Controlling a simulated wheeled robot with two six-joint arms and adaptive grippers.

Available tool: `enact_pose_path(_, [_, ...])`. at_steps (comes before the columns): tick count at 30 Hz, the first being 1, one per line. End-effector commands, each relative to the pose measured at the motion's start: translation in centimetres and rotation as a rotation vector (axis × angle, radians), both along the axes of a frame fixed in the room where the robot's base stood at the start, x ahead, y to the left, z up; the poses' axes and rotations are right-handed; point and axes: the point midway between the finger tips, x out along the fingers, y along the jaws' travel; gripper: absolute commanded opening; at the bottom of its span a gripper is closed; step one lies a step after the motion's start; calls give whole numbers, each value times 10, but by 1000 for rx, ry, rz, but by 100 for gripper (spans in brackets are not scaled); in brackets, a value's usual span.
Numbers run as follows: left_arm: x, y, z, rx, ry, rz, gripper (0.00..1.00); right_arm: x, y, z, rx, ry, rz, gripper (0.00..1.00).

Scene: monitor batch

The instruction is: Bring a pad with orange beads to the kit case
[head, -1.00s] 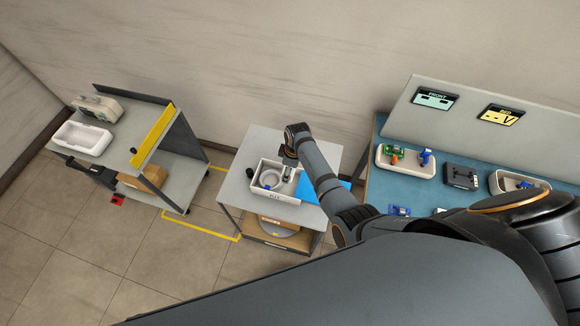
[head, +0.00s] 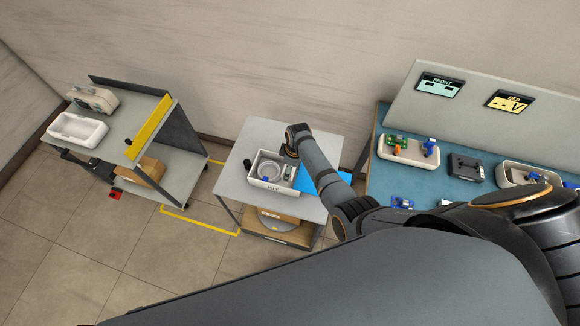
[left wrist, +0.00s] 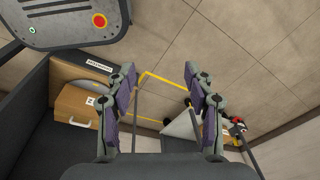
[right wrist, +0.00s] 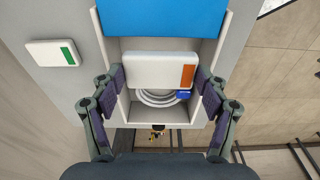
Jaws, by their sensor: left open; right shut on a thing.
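A white pad with an orange-brown patch (right wrist: 155,70) is between the fingers of my right gripper (right wrist: 160,84), which is shut on it. Single beads are too small to make out. The pad is over the white kit case (right wrist: 190,112); I cannot tell whether it touches it. The case, marked KIT, also shows in the head view (head: 263,184), with my right gripper (head: 291,152) above its right part. A ring-shaped coil and a small blue item are in the case, partly hidden by the pad. My left gripper (left wrist: 159,75) is open and empty.
A white pad with a green strip (right wrist: 69,53) lies on the grey table beside the case. A blue sheet (right wrist: 165,15) is at the case's far side. A blue-topped bench (head: 465,185) with trays is right; a cart (head: 185,165) with a white bin (head: 77,129) is left.

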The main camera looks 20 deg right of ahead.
Motion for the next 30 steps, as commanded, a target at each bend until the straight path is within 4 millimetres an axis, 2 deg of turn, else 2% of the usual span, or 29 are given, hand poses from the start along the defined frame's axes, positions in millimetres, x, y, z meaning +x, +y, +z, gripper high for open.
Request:
enact_pose_path(8, [-9,0,-1,0,13,1,53,0,0,0,0,0,0,44])
enact_pose_path(9, [-9,0,-1,0,14,1,53,0,0,0,0,0,0,76])
enact_pose_path(15, [-10,0,-1,-1,15,1,53,0,0,0,0,0,0,100])
enact_pose_path(26, [-11,0,-1,-1,16,1,53,0,0,2,0,0,0,100])
enact_pose_path(30, [-10,-1,-1,-1,15,1,53,0,-1,18,0,-4,0,100])
